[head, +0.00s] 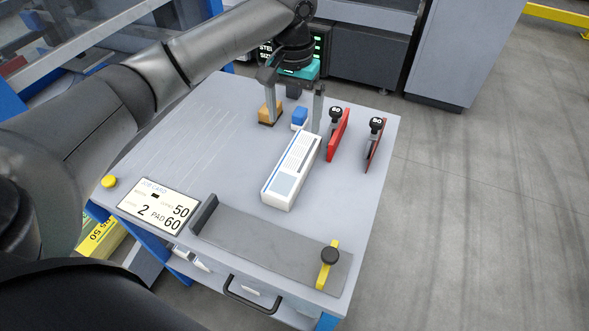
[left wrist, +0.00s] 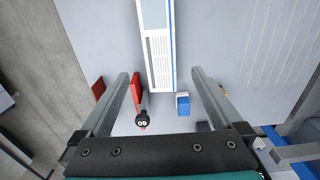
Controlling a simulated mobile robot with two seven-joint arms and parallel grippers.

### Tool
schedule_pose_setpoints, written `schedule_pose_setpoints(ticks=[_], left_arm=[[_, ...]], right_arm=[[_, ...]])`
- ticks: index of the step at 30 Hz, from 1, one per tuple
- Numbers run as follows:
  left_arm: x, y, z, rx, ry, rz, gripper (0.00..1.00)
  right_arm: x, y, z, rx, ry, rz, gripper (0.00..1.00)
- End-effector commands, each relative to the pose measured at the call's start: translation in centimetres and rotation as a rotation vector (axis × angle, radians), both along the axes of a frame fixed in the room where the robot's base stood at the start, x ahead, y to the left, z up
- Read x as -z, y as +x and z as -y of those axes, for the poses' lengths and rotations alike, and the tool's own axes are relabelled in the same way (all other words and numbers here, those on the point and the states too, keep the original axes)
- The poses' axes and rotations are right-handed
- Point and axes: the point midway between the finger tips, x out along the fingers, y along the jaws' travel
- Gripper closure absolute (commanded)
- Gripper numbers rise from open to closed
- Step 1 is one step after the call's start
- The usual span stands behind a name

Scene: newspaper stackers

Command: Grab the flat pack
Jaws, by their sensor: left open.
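A long flat white pack (head: 291,172) with printed lines, a grey-blue panel and a blue side stripe lies on the grey table. It also shows in the left wrist view (left wrist: 158,45), running from the top edge down to between the fingers. My left gripper (head: 296,127) is open and points down at the pack's far end. In the left wrist view the fingers (left wrist: 161,73) are spread on either side of the pack with a gap each side, holding nothing. Whether the fingertips reach down to the pack's height I cannot tell.
Near the fingers stand a blue-and-white block (head: 299,117), an orange block (head: 270,112) and two red plates with black knobs (head: 338,135) (head: 375,145). A grey tray with a yellow clamp (head: 327,265) and a job card (head: 158,205) lie nearer. The table's left part is clear.

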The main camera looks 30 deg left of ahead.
Motion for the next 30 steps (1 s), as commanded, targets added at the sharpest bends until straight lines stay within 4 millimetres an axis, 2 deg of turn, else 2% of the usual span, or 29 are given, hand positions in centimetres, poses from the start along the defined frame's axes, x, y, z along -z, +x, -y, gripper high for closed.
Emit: schedule_pose_setpoints(ticks=[7,10,15,25,30], left_arm=[[5.6,-0.1,-0.1,-0.002,0.004,-0.005,0.0],[7.7,-0.1,-0.1,-0.002,0.003,-0.005,0.0],[8.6,-0.1,-0.1,-0.002,0.002,-0.003,0.0],[9.7,-0.1,0.0,-0.001,0.002,-0.003,0.0],[10.8,-0.2,0.1,-0.001,0.002,-0.003,0.0]], right_arm=[[2.1,2.1,0.2,0.006,0.001,0.034,0.5],[2.1,4.2,0.3,0.009,-0.001,0.063,0.5],[1.7,5.1,-0.6,0.008,0.006,0.058,0.5],[1.4,5.9,-1.3,0.008,0.012,0.055,0.5],[1.1,7.0,-2.2,0.008,0.02,0.057,0.5]])
